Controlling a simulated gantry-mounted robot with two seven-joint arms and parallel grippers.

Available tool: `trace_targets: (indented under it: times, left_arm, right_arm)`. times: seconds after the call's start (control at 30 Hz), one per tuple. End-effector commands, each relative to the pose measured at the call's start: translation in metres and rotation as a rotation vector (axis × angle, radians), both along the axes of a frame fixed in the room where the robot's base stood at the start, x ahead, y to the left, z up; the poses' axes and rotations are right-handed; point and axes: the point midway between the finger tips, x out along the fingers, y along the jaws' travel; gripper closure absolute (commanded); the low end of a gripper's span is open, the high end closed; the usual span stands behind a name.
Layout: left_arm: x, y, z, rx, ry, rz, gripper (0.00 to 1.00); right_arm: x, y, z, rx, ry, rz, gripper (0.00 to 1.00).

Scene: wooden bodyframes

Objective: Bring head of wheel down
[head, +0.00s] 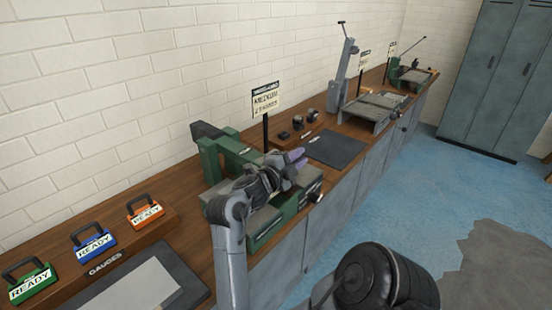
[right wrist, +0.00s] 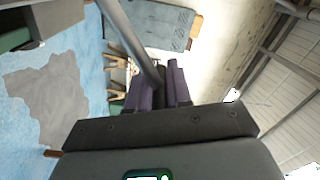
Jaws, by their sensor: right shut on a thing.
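A green machine (head: 212,159) with a grey bed and a dark upper part stands on the wooden bench, left of the middle in the head view. My right gripper (head: 298,158), with purple fingertips, is over its front right side. In the right wrist view the fingers (right wrist: 163,88) are shut on a straight grey bar (right wrist: 130,35), which looks like a lever. The bar's lower end is hidden between the fingers. My right arm hides part of the green machine, so I cannot tell where the bar joins it. My left gripper is not in view.
A dark mat (head: 337,149) and small dark pieces (head: 298,123) lie right of the machine. A sign (head: 265,100) stands behind. Farther right are a grey machine with a raised lever (head: 346,72) and another green machine (head: 398,72). Gauges marked READY (head: 93,243) stand at left.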

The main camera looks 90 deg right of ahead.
Motion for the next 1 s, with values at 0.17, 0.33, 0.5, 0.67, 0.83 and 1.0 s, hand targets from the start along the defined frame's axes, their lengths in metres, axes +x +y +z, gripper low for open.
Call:
trace_targets:
  times: [0.17, 0.33, 0.5, 0.67, 0.83, 1.0]
  left_arm:
    - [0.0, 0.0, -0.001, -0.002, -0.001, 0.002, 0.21]
    - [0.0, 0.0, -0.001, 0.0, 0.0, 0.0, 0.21]
    - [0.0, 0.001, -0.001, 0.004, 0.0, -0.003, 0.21]
    - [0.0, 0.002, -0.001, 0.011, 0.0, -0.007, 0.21]
    - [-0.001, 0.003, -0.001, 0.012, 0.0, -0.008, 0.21]
    - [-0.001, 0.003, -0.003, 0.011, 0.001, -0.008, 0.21]
  right_arm:
    - [0.002, -0.001, -0.009, 0.022, 0.002, 0.004, 0.71]
    - [0.001, -0.001, -0.007, 0.018, 0.002, 0.003, 0.59]
    - [0.001, 0.0, -0.006, 0.014, 0.002, 0.002, 0.59]
    - [0.005, 0.004, -0.005, 0.013, 0.001, 0.004, 0.59]
    - [0.018, 0.022, -0.006, 0.016, 0.0, 0.006, 0.59]
    - [0.036, 0.046, -0.006, 0.016, 0.0, 0.006, 0.59]
